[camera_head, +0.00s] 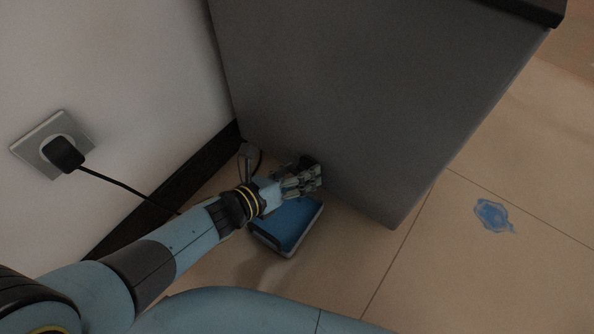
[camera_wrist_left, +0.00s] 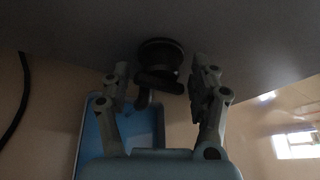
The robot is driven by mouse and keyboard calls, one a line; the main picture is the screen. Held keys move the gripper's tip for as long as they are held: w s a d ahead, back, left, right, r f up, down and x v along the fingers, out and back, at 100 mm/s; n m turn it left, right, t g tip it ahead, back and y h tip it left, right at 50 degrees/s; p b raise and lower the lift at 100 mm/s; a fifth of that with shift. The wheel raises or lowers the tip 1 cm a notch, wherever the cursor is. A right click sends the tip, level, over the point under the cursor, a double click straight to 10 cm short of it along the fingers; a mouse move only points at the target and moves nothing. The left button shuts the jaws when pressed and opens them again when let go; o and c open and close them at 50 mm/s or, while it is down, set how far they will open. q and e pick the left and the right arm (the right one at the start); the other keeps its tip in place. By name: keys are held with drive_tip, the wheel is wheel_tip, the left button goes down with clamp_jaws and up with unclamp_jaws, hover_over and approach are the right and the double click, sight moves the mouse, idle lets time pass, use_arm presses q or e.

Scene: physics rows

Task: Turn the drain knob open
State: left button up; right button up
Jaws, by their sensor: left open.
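The drain knob (camera_wrist_left: 160,57) is a dark round piece with a bar across it on the grey cabinet's (camera_head: 360,90) lower face. In the left wrist view it sits ahead of and between the fingers of my left gripper (camera_wrist_left: 155,85), which is open. In the head view my left gripper (camera_head: 312,178) is at the cabinet's lower side, and the knob (camera_head: 308,161) is mostly hidden behind it. I cannot tell whether the fingers touch the knob. My right gripper is not in view.
A blue tray with a pale rim (camera_head: 290,252) lies on the tiled floor under my left gripper. A blue puddle (camera_head: 492,215) is on the floor to the right. A black plug (camera_head: 66,153) and cord are at the left wall.

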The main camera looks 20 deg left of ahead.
use_arm(q)
drive_tip(key=v, duration=1.2)
